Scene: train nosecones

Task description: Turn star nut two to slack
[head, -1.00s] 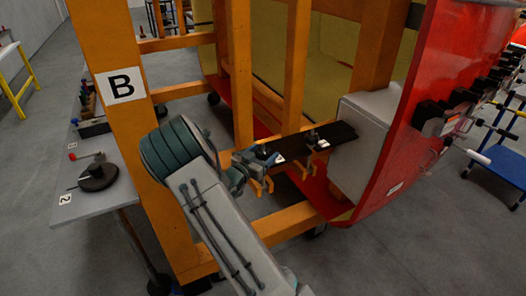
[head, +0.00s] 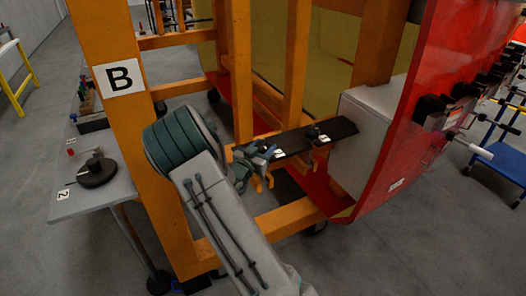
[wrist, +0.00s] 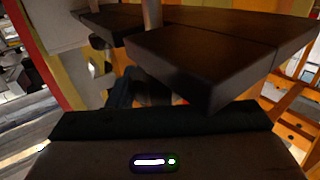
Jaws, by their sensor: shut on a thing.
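A dark narrow bar (head: 296,142) runs from the orange frame to a grey box on the red panel's inner side. Two small dark fittings with white labels sit on it; the labels are too small to read. My gripper (head: 265,150) is at the nearer fitting, at the bar's left part, and is shut on it. The gripper hides most of this star nut, so its turned position cannot be told. The other star nut (head: 314,132) stands free farther right. In the wrist view, dark slabs (wrist: 200,60) fill the space in front of my gripper and the grip itself is hidden.
Orange frame posts (head: 130,125) stand left of and behind the bar. The red panel (head: 415,150) with several black clamps closes the right side. A grey table (head: 115,190) with a dark round fixture (head: 97,172) stands at left. A blue step stool (head: 500,168) is far right.

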